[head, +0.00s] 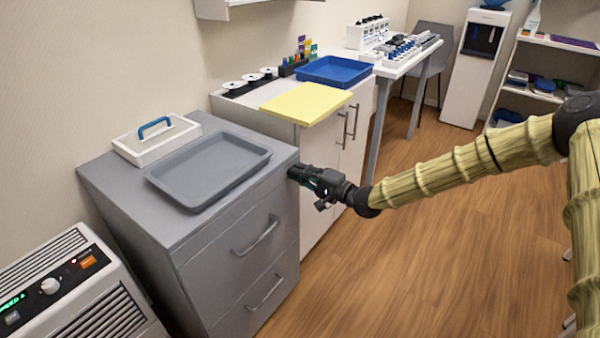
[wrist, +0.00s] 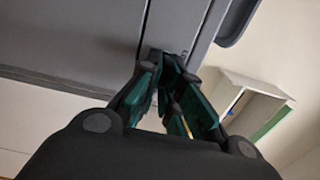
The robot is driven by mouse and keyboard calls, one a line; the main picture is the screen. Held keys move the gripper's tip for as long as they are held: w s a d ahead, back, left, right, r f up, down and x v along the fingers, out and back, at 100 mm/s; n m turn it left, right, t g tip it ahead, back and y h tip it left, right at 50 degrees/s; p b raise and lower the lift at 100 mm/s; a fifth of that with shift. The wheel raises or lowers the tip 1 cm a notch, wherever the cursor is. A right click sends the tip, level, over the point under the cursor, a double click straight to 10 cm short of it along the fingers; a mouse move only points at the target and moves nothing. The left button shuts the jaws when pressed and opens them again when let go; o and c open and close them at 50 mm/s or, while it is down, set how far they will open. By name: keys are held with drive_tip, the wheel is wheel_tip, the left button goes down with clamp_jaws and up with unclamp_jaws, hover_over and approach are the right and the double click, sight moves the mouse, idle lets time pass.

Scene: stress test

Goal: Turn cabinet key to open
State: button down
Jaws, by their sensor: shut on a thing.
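The grey cabinet (head: 235,250) stands at the centre left of the head view, with two drawer handles on its front. My gripper (head: 296,174) reaches from the right to the upper right end of that front, near the top edge. In the wrist view, my gripper (wrist: 167,66) has its dark green fingertips drawn together against the grey cabinet face (wrist: 80,35). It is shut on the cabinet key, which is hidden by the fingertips. I cannot tell how far the key is turned. Both drawers look closed.
A grey tray (head: 210,168) and a white box with a blue handle (head: 155,136) sit on the cabinet. A white cabinet (head: 325,185) with a yellow board (head: 306,103) and blue tray (head: 335,71) stands beside it. The wooden floor (head: 420,260) in front is clear.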

drive_tip(key=c, duration=1.6)
unclamp_jaws()
drive_tip(key=v, duration=1.2)
drive_tip(key=shift+d, duration=0.1)
